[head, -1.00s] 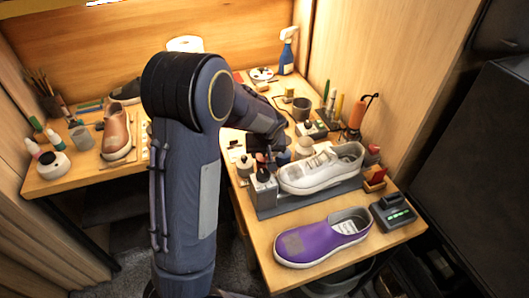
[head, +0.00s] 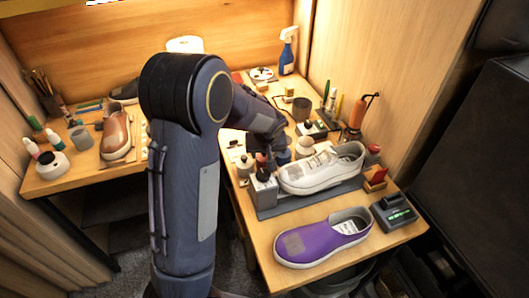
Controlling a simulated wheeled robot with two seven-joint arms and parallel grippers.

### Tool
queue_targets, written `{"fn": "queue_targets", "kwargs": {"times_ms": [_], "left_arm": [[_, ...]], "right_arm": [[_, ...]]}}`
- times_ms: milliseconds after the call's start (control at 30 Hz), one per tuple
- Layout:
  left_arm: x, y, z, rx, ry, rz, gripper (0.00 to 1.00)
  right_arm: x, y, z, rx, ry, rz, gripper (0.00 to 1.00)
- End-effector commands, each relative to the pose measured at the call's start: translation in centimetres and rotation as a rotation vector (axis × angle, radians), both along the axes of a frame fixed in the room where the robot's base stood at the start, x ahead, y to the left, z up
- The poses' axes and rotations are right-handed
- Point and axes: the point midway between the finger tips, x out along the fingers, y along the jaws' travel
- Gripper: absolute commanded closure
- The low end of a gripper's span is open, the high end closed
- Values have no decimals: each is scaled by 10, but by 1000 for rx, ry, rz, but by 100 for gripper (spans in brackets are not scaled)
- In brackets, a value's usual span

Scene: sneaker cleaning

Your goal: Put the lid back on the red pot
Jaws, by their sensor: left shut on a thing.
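My left arm reaches across the middle of the head view, and my left gripper (head: 267,164) is low among the small jars, beside the toe of the white sneaker. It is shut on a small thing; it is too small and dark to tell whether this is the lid. A small red pot (head: 373,153) stands behind the heel of the white sneaker, well to the right of the gripper; its top is not clear. My right gripper is not in view.
The white sneaker (head: 318,173) sits on a grey mat, with a grey box (head: 264,189) at its toe. A purple shoe (head: 322,238) lies in front, beside a black device (head: 393,212). Jars (head: 244,167) crowd around the gripper. A spray bottle (head: 288,52) stands behind.

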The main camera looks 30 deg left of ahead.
Motion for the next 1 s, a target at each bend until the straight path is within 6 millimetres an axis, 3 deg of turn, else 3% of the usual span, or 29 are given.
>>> {"fn": "queue_targets", "kwargs": {"times_ms": [200,233,400,633,800,1000], "left_arm": [[0,0,0,0,0,0,73],[0,0,0,0,0,0,50],[0,0,0,0,0,1,28],[-1,0,0,1,2,2,26],[-1,0,-1,0,2,2,6],[-1,1,-1,0,4,2,6]], "right_arm": [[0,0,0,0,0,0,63],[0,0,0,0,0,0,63],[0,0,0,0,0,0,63],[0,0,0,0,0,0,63],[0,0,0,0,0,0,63],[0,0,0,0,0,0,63]]}}
